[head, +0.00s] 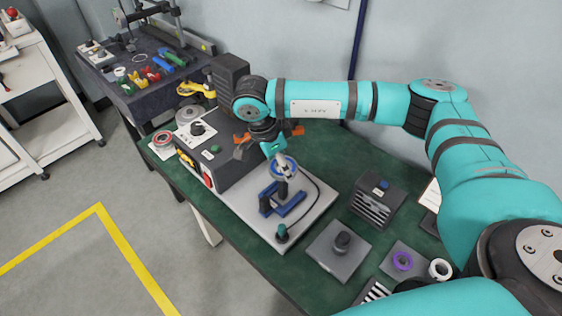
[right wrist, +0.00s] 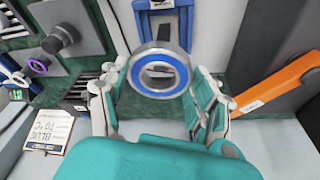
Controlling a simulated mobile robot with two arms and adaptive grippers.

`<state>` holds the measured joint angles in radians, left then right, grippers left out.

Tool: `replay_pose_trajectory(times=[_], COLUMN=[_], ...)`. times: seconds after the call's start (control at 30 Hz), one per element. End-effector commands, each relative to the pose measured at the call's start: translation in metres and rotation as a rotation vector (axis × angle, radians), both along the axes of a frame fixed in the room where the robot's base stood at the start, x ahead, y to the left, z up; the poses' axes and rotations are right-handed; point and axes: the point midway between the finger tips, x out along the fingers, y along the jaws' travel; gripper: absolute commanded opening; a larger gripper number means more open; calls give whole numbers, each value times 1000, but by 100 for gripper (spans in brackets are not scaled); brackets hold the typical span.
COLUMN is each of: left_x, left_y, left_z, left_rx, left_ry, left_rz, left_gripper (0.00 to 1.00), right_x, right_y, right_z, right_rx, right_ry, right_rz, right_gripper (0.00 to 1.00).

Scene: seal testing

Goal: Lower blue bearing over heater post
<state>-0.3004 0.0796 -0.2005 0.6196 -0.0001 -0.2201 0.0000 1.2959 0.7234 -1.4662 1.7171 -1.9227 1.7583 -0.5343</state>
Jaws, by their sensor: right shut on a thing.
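The blue bearing (head: 284,167), a metal ring with a blue face, is in my right gripper (head: 278,155). In the right wrist view the bearing (right wrist: 160,70) sits between the two fingers of that gripper (right wrist: 160,92), which is shut on it. In the head view the bearing is just above the dark heater post (head: 282,189), which stands by a blue frame (head: 290,207) on a pale base plate (head: 252,208). I cannot tell whether the bearing touches the post or is centred on it. My left gripper is out of view.
A dark control box (head: 222,150) stands left of the plate.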

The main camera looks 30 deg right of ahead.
Motion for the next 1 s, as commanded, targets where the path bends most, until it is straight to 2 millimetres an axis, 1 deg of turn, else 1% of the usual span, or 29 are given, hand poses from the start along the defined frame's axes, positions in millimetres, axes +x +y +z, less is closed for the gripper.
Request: replay_pose_trajectory(times=[0.03,0.1,1.0], left_x=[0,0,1], left_y=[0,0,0], left_z=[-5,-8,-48], left_rx=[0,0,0], left_ry=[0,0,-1], left_rz=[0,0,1], left_gripper=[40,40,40], right_x=[0,0,0], right_y=[0,0,0], right_z=[-5,-9,-54], right_rx=[0,0,0], right_ry=[-1,-1,0], right_rz=[0,0,0], right_gripper=[19,19,19])
